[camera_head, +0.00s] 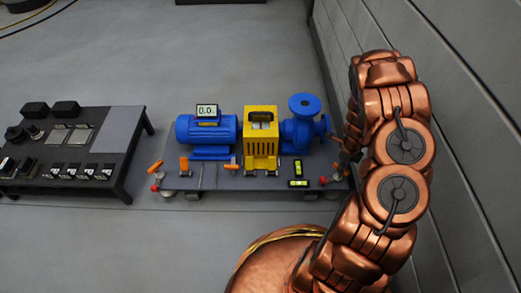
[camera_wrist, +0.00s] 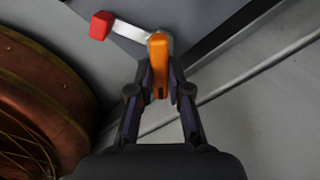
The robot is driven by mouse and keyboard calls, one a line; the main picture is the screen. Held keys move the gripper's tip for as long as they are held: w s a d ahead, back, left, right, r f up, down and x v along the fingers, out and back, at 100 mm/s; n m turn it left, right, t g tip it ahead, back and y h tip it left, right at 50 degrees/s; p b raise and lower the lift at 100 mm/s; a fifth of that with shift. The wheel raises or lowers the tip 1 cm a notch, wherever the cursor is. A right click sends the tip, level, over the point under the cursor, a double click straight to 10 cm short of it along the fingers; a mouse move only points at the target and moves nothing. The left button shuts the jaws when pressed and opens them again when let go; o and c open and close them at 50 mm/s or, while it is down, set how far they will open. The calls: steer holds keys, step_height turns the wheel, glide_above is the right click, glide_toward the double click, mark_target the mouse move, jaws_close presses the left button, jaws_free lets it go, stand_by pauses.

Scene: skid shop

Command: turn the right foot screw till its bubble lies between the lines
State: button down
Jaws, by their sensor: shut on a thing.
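The right foot screw's orange handle (camera_wrist: 158,50) is between my fingertips in the wrist view. My gripper (camera_wrist: 159,92) is shut on it. A pale lever with a red knob (camera_wrist: 101,25) reaches left from behind the handle. In the head view my gripper (camera_head: 343,167) is at the skid's right end, by the red knob (camera_head: 323,181). Two yellow-green bubble levels (camera_head: 298,167) lie on the skid (camera_head: 225,182) to its left, one behind the other. Their bubbles are too small to place against the lines.
A blue motor (camera_head: 206,130), a yellow guard (camera_head: 261,150) and a blue pump (camera_head: 303,130) stand on the skid. A display (camera_head: 207,113) reads about 0.0. A dark parts table (camera_head: 118,171) stands left. A grey wall (camera_head: 455,90) is close on the right.

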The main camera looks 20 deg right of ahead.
steer(key=shift+m, duration=1.4)
steer(key=c, duration=1)
jaws_free()
steer(key=shift+o, duration=0.2)
steer(key=shift+r+p, duration=1.35)
steer(key=shift+r, duration=2.15)
